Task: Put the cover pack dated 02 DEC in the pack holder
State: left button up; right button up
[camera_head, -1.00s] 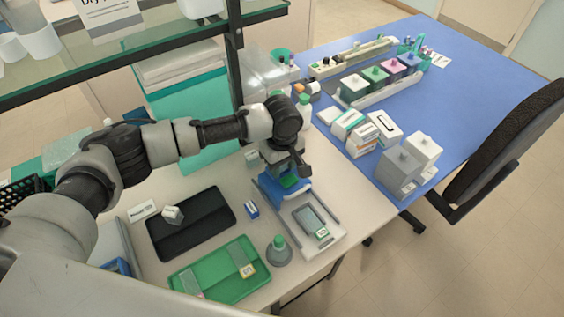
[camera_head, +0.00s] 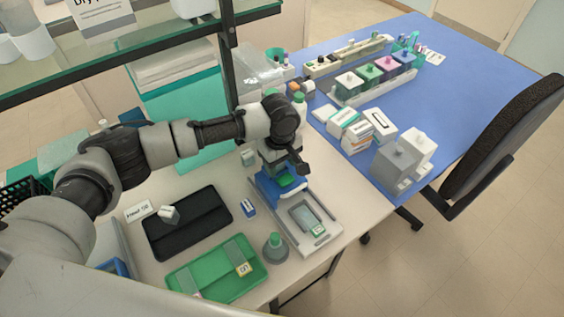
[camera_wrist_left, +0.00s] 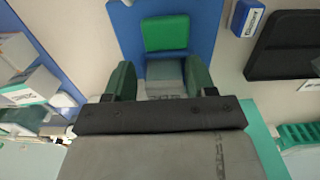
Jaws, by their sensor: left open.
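My left gripper (camera_head: 285,168) is above a blue stand (camera_head: 268,189) with a green pad (camera_head: 290,182). In the left wrist view the gripper (camera_wrist_left: 160,82) is open, its dark green fingers on either side of a small grey-white piece (camera_wrist_left: 165,78) beside the green pad (camera_wrist_left: 165,33); I cannot tell whether they touch it. A small blue-and-white box (camera_head: 248,207) lies on the table left of the stand; it also shows in the wrist view (camera_wrist_left: 247,18). I can read no date and cannot tell which thing is the cover pack or the pack holder. My right gripper is not in view.
A black tray (camera_head: 190,235) with a small white box (camera_head: 169,214), a green tray (camera_head: 205,283), a grey-green bottle (camera_head: 275,248) and a grey slide tray (camera_head: 322,240) crowd the table. White boxes (camera_head: 385,127) stand on the blue table (camera_head: 470,60). A glass shelf overhangs at left.

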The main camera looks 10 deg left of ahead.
pick_arm(q)
jog(key=shift+s+a+f, duration=0.35)
jog(key=shift+a+f, duration=0.1)
jog(key=shift+f, duration=0.3)
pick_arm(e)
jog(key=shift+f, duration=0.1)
pick_arm(q)
jog(key=shift+r, duration=0.25)
jog(key=r, duration=0.3)
jog(key=r+b, duration=0.1)
jog(key=r, duration=0.6)
jog(key=shift+w+d+r+b, duration=0.25)
jog(key=shift+d+r+b, duration=0.1)
jog(key=shift+d+r, duration=0.05)
jog(key=shift+a+r, duration=0.1)
jog(key=shift+r, duration=0.35)
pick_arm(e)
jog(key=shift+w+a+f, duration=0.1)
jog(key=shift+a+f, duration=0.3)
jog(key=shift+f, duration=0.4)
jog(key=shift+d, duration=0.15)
pick_arm(q)
jog(key=shift+f, duration=0.1)
